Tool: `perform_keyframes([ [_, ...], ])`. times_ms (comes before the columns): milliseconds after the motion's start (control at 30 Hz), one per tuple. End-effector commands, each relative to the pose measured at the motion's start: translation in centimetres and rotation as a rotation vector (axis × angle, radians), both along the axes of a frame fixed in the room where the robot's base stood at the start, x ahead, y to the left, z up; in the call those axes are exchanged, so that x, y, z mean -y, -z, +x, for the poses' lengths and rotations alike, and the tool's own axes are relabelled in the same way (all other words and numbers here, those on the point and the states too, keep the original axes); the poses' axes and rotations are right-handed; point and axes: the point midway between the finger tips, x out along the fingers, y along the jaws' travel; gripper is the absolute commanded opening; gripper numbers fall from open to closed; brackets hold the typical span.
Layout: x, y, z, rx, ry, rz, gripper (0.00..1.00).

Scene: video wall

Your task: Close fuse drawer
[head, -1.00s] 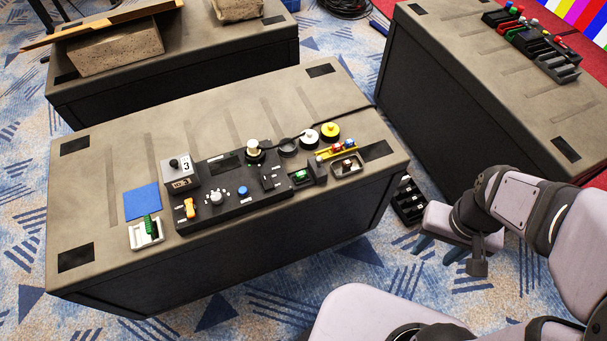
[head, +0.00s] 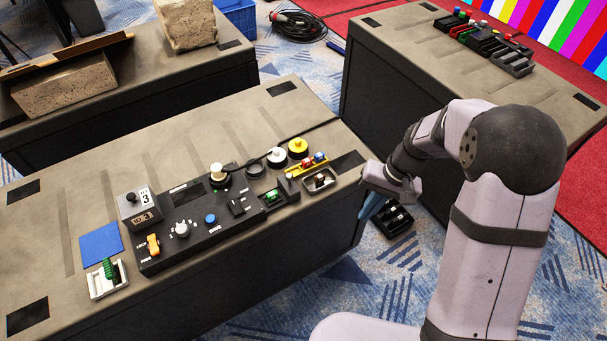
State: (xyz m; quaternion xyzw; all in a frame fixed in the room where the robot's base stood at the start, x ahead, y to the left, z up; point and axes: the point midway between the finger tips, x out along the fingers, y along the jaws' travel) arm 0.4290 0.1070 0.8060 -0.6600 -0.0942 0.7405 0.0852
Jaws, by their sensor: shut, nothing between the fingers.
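The black control console (head: 191,247) lies on the near case. At its right end is a small black unit with a green piece (head: 272,196), which looks like the fuse drawer; how far it stands out is too small to tell. My gripper (head: 369,210) is shut and empty, with its blue-grey fingers pointing down. In the picture it is to the right of the drawer unit, by the right end of the case. It appears apart from the console.
On the case (head: 100,192), a grey tray (head: 320,180), a yellow strip with small blocks and white and yellow round pieces (head: 298,148) are near the drawer unit. A blue mat (head: 101,245) lies left.

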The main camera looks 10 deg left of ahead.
Motion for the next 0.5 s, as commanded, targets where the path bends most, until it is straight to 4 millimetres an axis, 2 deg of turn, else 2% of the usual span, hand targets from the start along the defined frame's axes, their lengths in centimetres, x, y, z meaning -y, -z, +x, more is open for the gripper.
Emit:
perform_keyframes([
  [33, -1.5, -0.8, 2.6, 0.042, -0.022, 0.054, 0.00],
  [100, -3.6, -3.1, 5.9, 0.120, -0.080, 0.140, 0.00],
  [200, -6.4, -7.3, 9.6, 0.254, -0.198, 0.256, 0.00],
  [300, -8.1, -9.4, 10.5, 0.332, -0.315, 0.331, 0.00],
  [500, -9.1, -10.1, 9.7, 0.404, -0.523, 0.387, 0.00],
])
